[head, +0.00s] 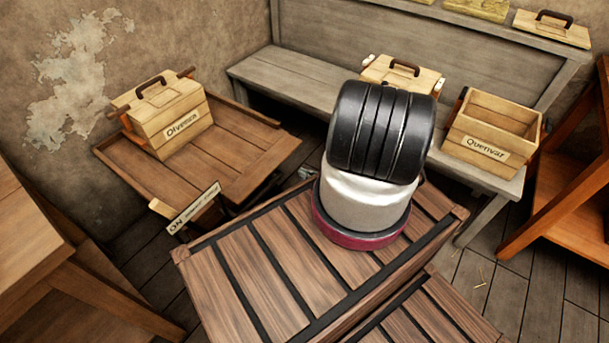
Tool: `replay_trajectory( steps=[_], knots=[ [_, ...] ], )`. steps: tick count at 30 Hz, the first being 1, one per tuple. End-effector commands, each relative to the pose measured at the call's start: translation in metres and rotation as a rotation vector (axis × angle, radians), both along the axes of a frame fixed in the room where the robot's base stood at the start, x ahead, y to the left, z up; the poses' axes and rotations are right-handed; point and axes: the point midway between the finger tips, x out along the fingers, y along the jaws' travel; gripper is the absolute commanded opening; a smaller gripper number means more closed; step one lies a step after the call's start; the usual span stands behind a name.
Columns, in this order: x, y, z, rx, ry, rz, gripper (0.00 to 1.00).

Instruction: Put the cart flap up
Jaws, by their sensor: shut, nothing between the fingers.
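The cart (240,153) is a low brown plank-topped cart or table at the left, with raised wooden edges. A lidded wooden box (178,128) with a dark handle and a name label stands on its far left part. A cream plate (194,207) marked "ON" with smaller text is at the cart's near side, tilted. I cannot tell which board is the flap or how it stands; the near side below the top is dark and partly hidden. My arm's thick black and white links rise in the middle. My gripper does not show.
A grey bench (290,82) runs along the back wall. On it are an open box (490,130) labelled "Quenvar" and a lidded box (402,72) partly behind my arm. An orange-brown shelf (556,205) stands right, a wooden table (30,240) near left. Floor shows at lower right.

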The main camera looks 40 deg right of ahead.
Motion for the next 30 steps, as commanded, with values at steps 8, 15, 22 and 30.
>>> replay_trajectory(
  steps=[8, 15, 22, 30],
  knots=[
    [0.056, 0.022, -0.009, -0.001, 0.001, 0.006, 0.00],
    [0.065, 0.023, 0.014, 0.001, 0.003, 0.001, 0.00],
    [0.062, 0.023, 0.027, 0.001, 0.001, 0.001, 0.00],
    [0.062, 0.023, 0.028, 0.001, 0.001, 0.002, 0.00]
  ],
)
